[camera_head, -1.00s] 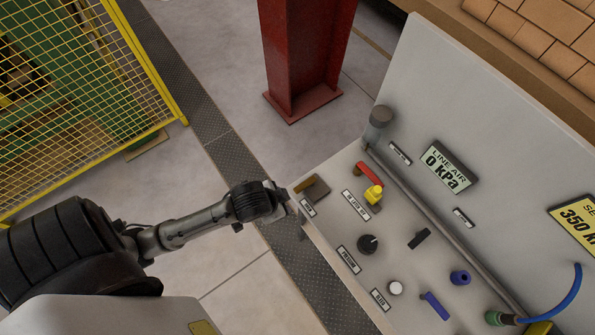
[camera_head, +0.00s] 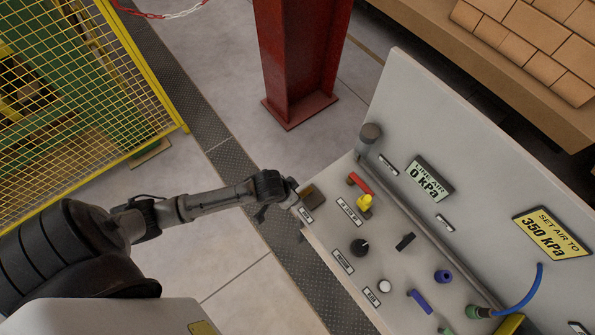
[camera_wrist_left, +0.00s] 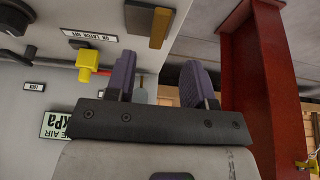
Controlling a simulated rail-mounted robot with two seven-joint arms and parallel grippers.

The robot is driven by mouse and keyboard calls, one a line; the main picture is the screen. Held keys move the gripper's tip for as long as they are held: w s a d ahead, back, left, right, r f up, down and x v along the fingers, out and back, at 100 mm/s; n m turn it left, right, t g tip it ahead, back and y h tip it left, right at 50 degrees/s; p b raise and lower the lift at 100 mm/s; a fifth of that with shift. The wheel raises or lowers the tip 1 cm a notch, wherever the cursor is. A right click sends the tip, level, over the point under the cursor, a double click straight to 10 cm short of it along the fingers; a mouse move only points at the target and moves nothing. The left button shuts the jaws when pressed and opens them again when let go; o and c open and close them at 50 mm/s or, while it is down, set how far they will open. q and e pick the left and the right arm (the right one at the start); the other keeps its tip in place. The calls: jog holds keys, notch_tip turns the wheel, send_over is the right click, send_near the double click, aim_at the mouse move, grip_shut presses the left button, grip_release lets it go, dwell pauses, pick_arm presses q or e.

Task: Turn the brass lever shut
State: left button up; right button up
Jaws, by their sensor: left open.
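The brass lever (camera_head: 307,189) sits at the near left corner of the grey panel, on a dark brown block. My left gripper (camera_head: 288,194) is just left of the lever in the head view, off the panel's edge. In the left wrist view its two purple fingers (camera_wrist_left: 162,80) are apart, with nothing held between them. The lever appears beyond the fingertips, and I see no contact. My right gripper is not in view.
A red handle (camera_head: 360,183) and yellow knob (camera_head: 365,202) stand right of the lever. A black dial (camera_head: 359,247) and blue handle (camera_head: 420,301) are nearer. A red column (camera_head: 303,60) stands behind; a yellow mesh fence (camera_head: 75,95) is left. Floor between is clear.

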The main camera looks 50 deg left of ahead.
aim_at(303, 194)
pick_arm(q)
jog(key=x, duration=0.7)
jog(key=shift+w+f, duration=0.2)
jog(key=shift+f, duration=0.05)
jog(key=shift+c, duration=0.2)
grip_shut()
